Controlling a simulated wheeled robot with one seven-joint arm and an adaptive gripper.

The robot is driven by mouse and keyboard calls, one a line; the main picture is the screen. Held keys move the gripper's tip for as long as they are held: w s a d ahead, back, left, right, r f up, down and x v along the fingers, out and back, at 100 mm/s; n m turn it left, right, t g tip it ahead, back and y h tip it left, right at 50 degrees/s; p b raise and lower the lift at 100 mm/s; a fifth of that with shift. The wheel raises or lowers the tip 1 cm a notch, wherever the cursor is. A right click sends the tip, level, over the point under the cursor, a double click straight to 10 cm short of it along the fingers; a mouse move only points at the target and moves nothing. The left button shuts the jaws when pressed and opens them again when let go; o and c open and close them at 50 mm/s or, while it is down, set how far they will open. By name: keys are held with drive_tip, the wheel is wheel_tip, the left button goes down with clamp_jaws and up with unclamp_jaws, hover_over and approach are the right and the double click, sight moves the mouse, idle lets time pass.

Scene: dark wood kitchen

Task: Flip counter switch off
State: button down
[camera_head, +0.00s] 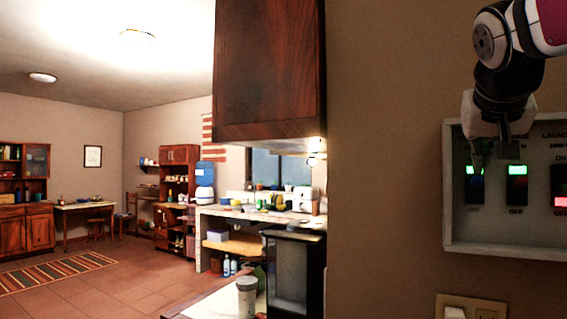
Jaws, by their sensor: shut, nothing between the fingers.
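A pale switch panel (455,225) with a raised frame is on the wall at the right, cut off by the picture's edge. It holds a left switch (475,188) and a middle switch (517,188), both with green light at the top. A right switch (560,200) shows red at its bottom. The label above the right switch begins with "LAUN"; my gripper hides the labels of the other two, so I cannot tell which is the counter switch. My gripper (507,150) points down, shut and empty, in front of the panel above the left and middle switches. I cannot tell whether it touches anything.
A dark wood cabinet (268,70) hangs left of the wall section. A counter (225,210) with kitchen items stands farther back, and a white container (246,298) is at the lower middle. The floor at left is open, with a striped rug (55,273).

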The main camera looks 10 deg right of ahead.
drive_tip(key=shift+s+a+f+t+h+b, duration=0.35)
drive_tip(key=shift+t+h+b, duration=0.35)
drive_tip(key=shift+b, duration=2.45)
drive_tip(key=shift+f+t+b, duration=0.25)
drive_tip(key=shift+t+b, duration=0.05)
drive_tip(key=shift+b, duration=0.45)
drive_tip(key=shift+s+f+t+b, duration=0.15)
drive_tip(key=shift+t+b, duration=0.15)
drive_tip(key=shift+b, duration=0.95)
drive_tip(key=t+b, duration=0.1)
drive_tip(key=b, duration=0.2)
drive_tip(key=f+t+h+b, duration=0.1)
drive_tip(key=b, duration=0.2)
drive_tip(key=h+b, duration=0.1)
drive_tip(key=b, duration=0.2)
drive_tip(key=shift+s+a+f+t, duration=0.2)
drive_tip(key=shift+s+a+t, duration=0.05)
drive_tip(key=shift+s+t, duration=0.15)
drive_tip(key=shift+r, duration=0.15)
drive_tip(key=shift+s+a, duration=0.1)
